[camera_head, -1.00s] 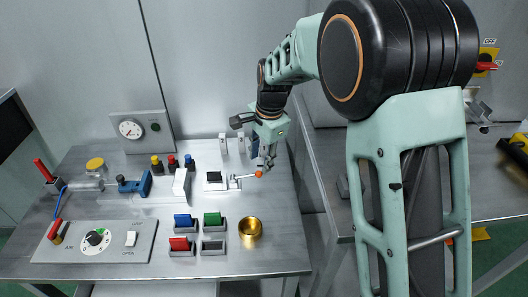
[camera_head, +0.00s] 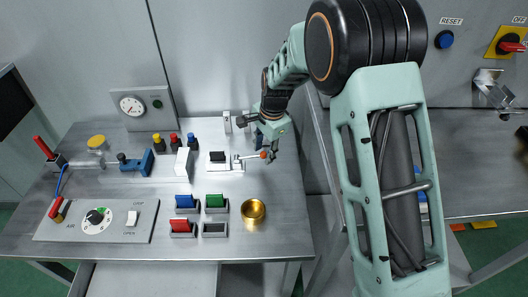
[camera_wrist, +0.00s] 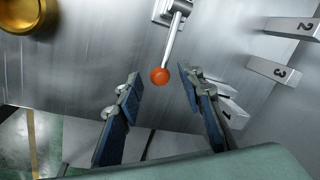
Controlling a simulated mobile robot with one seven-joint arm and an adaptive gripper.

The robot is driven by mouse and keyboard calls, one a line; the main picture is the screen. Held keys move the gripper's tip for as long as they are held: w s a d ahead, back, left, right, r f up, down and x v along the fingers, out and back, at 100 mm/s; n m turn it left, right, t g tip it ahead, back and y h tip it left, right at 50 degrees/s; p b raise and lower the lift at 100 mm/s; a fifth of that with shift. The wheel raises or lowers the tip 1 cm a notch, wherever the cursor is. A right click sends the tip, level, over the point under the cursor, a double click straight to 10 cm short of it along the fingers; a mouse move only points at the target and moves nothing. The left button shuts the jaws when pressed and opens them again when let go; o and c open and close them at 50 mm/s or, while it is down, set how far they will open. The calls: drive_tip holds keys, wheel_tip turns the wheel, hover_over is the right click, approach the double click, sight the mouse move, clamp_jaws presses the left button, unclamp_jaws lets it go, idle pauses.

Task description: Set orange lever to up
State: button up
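The orange lever is a thin silver rod with an orange ball tip. In the head view the ball (camera_head: 263,155) sticks out to the right of a white base with a black block (camera_head: 218,157). In the wrist view the ball (camera_wrist: 159,76) lies just ahead of my fingertips, and its rod runs up to a bracket at the top. My gripper (camera_wrist: 160,85) is open and empty, with one blue-padded finger to each side of the ball's line. It also shows in the head view (camera_head: 271,150), close beside the ball. I cannot tell whether a finger touches it.
A brass bowl (camera_head: 253,211) stands in front of the lever. Numbered grey blocks (camera_wrist: 275,70) stand close on the right in the wrist view. A white switch (camera_head: 182,163) and coloured rockers (camera_head: 184,202) are to the left. A metal wall is behind.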

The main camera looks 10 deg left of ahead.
drive_tip(key=shift+f, duration=0.25)
clamp_jaws()
